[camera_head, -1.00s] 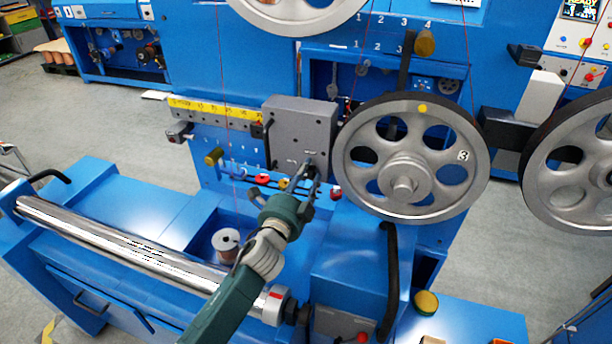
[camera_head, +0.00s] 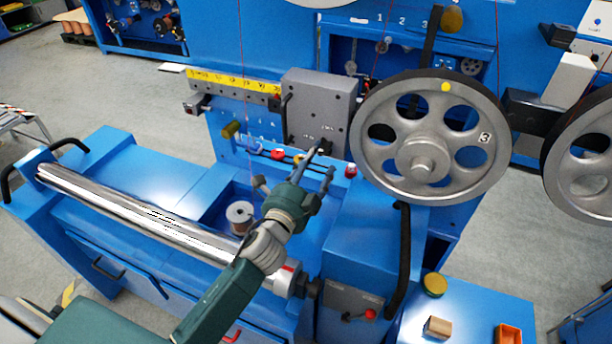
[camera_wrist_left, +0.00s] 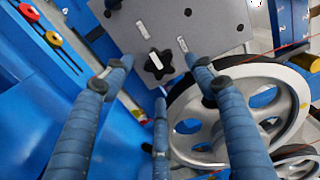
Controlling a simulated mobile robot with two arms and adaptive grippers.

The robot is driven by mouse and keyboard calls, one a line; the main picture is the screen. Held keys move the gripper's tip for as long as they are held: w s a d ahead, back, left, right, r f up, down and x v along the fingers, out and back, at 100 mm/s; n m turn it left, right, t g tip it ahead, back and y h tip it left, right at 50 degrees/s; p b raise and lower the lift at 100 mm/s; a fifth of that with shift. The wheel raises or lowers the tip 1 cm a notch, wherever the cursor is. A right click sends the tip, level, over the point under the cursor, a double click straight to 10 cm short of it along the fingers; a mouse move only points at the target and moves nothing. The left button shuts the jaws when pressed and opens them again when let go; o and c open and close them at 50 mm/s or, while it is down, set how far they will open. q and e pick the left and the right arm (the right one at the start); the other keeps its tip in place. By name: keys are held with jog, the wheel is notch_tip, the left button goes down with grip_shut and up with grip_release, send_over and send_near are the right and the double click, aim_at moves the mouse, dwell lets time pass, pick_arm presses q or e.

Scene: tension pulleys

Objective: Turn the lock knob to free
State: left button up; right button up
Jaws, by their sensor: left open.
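The lock knob (camera_wrist_left: 158,66) is a black star-shaped knob with a white mark across it, on the lower part of a grey box (camera_head: 320,100). Two pale labels (camera_wrist_left: 141,28) sit on the box face near the knob. My left gripper (camera_head: 318,163) is open and empty in front of the box's lower edge. In the left wrist view the fingers of the gripper (camera_wrist_left: 160,76) are spread around the knob's place in the picture. I cannot tell whether any finger touches it. In the head view the fingers partly cover the knob. My right gripper is not in view.
A large grey pulley wheel (camera_head: 432,137) stands close to the right of the box. A yellow scale strip (camera_head: 232,80) is at its left. Red and yellow small parts (camera_head: 278,154) line the panel below. A shiny roller (camera_head: 130,210) and a wire spool (camera_head: 240,215) lie nearer.

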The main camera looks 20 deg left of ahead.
pick_arm(q)
jog(key=s, duration=0.7)
jog(key=shift+a, duration=0.15)
